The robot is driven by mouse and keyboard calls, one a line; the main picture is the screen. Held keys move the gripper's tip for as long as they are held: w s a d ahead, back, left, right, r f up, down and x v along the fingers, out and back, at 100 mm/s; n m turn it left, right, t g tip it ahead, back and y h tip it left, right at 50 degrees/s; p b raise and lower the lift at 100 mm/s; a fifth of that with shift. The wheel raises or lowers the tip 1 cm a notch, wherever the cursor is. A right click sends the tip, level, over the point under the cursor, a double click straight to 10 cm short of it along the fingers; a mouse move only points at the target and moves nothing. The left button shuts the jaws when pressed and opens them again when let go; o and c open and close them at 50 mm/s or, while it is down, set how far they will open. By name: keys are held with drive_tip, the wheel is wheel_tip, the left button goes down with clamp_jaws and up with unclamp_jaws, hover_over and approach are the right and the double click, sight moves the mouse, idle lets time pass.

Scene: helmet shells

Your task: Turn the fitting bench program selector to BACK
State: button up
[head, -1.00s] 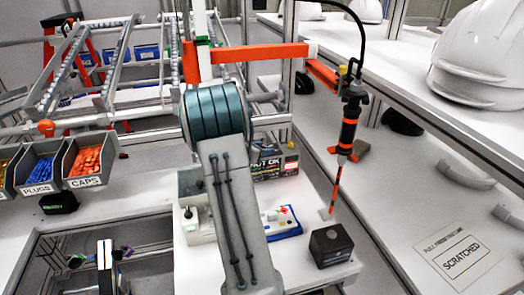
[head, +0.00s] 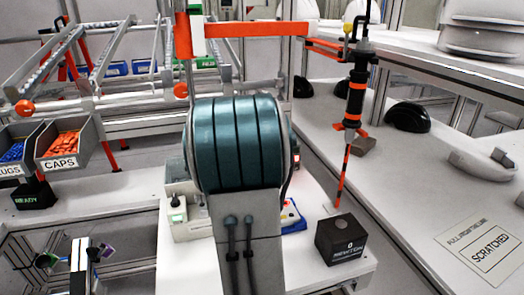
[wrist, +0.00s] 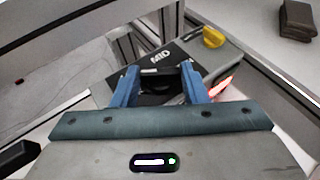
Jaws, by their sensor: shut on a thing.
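In the wrist view, a black selector knob (wrist: 157,83) sits on a dark panel on top of a grey box (wrist: 225,62). A white label that seems to read MID (wrist: 161,57) is just beyond the knob. The other position labels are hidden or unreadable. My gripper (wrist: 159,76) has its two blue fingers on either side of the knob and is shut on it. In the head view, my arm hides the gripper and the knob.
A yellow rounded part (wrist: 213,37) stands at the box's far corner. In the head view, a black block (head: 341,240) and a hanging orange-black tool (head: 354,100) are right of my arm. Parts bins (head: 64,143) are at left.

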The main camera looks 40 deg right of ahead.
drive_tip(key=shift+n+t+b, duration=0.3)
drive_tip(key=shift+b, duration=0.25)
drive_tip(key=o, duration=1)
drive_tip(key=p+v, duration=0.2)
drive_tip(key=v, duration=1.2)
drive_tip(key=shift+d+r, duration=0.15)
